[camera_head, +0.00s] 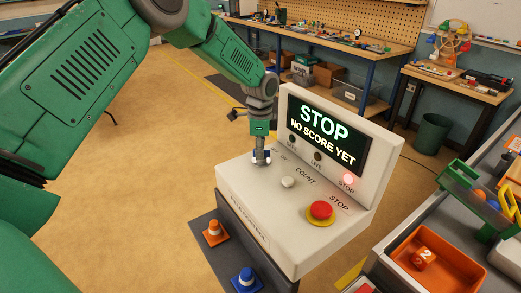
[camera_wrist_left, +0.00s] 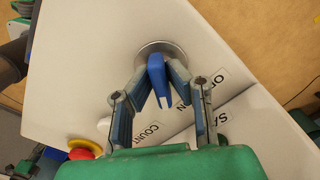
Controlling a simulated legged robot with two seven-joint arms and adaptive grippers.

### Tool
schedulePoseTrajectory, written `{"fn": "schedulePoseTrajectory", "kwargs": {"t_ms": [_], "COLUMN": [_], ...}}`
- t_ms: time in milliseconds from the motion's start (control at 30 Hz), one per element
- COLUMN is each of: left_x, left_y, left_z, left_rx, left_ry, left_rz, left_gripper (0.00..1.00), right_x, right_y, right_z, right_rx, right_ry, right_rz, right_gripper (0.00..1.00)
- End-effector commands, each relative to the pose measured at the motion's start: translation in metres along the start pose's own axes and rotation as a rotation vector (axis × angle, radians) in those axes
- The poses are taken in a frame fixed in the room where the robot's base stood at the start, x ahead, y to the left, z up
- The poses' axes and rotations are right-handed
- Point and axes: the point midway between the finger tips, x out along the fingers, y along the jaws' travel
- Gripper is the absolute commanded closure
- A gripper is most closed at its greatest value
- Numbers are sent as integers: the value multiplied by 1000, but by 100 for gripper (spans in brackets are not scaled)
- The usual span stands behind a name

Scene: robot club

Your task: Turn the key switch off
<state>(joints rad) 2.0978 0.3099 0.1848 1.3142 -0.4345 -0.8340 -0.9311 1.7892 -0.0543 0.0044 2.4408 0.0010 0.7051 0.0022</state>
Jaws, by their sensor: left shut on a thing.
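The key switch is on the left part of the white, sloping console (camera_head: 228,178). Its blue key (camera_wrist_left: 157,79) stands in a round silver plate (camera_wrist_left: 153,47) in the left wrist view. My left gripper (camera_head: 261,160) reaches down onto it from above. In the left wrist view its two fingers (camera_wrist_left: 159,72) close around the key, one on each side. The printed labels beside the switch are partly covered by the fingers. In the head view the gripper hides most of the key. My right gripper is not in view.
The console has a white button (camera_head: 287,182), a red stop button (camera_head: 321,210) and a lit screen (camera_head: 322,133) reading STOP. A red lamp (camera_head: 348,178) glows below the screen. Small orange (camera_head: 214,232) and blue (camera_head: 246,279) cones stand at its front. An orange bin (camera_head: 405,240) is at right.

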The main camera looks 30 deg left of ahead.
Motion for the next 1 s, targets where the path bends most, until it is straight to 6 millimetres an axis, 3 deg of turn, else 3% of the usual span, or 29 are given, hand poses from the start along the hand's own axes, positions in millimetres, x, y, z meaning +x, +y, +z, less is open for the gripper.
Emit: {"fn": "schedulePoseTrajectory", "kwargs": {"t_ms": [400, 1000], "left_x": [-5, -5], "left_y": [-2, -4], "left_z": [-4, -5], "left_rx": [-368, -938], "left_ry": [7, 16], "left_rz": [-10, -11], "left_gripper": [100, 100], "right_x": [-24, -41], "right_y": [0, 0], "right_z": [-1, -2], "right_rx": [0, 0], "right_ry": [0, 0], "right_rz": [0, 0], "right_gripper": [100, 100]}}
